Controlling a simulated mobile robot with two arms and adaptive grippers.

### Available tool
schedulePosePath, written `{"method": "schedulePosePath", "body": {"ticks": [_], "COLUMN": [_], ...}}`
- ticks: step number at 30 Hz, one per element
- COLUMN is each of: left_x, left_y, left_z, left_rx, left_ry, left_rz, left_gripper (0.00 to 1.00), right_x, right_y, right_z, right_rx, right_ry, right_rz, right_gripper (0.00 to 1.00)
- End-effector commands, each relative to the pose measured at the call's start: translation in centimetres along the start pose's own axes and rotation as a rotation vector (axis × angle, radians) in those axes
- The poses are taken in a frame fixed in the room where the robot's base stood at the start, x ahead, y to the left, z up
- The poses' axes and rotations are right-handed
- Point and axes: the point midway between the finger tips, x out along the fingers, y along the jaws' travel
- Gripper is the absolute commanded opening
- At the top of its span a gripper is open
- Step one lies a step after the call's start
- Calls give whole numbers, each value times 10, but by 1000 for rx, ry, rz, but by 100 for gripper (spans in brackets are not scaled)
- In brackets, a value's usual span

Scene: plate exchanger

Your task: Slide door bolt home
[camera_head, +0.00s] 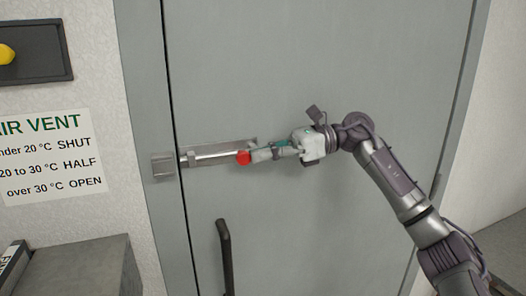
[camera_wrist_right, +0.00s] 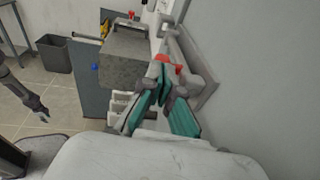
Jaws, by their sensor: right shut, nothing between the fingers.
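The door bolt (camera_head: 213,155) is a silver rod lying level on a plate on the grey door (camera_head: 320,60). Its red knob (camera_head: 243,157) is at the rod's right end, and shows in the right wrist view (camera_wrist_right: 165,60). The keeper (camera_head: 163,165) is a metal block on the frame, left of the rod; whether the rod's tip enters it I cannot tell. My right gripper (camera_head: 256,155) is shut and empty, its fingertips just right of the knob, touching or nearly so. What looks like my left gripper (camera_wrist_right: 39,108) is small in the right wrist view.
A black door handle (camera_head: 225,258) stands below the bolt. A grey cabinet (camera_head: 85,265) is at lower left. An air vent sign (camera_head: 50,150) and a dark panel with a yellow knob (camera_head: 35,52) are on the left wall. The door face around the arm is clear.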

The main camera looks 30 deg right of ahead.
Motion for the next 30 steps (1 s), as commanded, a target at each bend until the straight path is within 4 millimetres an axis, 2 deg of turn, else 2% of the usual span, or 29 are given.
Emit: {"method": "schedulePosePath", "body": {"ticks": [6,15,30], "left_x": [0,-1,4], "left_y": [0,0,0], "left_z": [0,0,-1], "left_rx": [0,0,0], "left_ry": [0,0,2], "left_rz": [0,0,0], "left_gripper": [40,40,40], "right_x": [4,45,42], "right_y": [0,7,9], "right_z": [1,7,7], "right_rx": [0,-1,-2], "right_ry": [0,0,-1], "right_rz": [1,2,2], "right_gripper": [0,0,0]}}
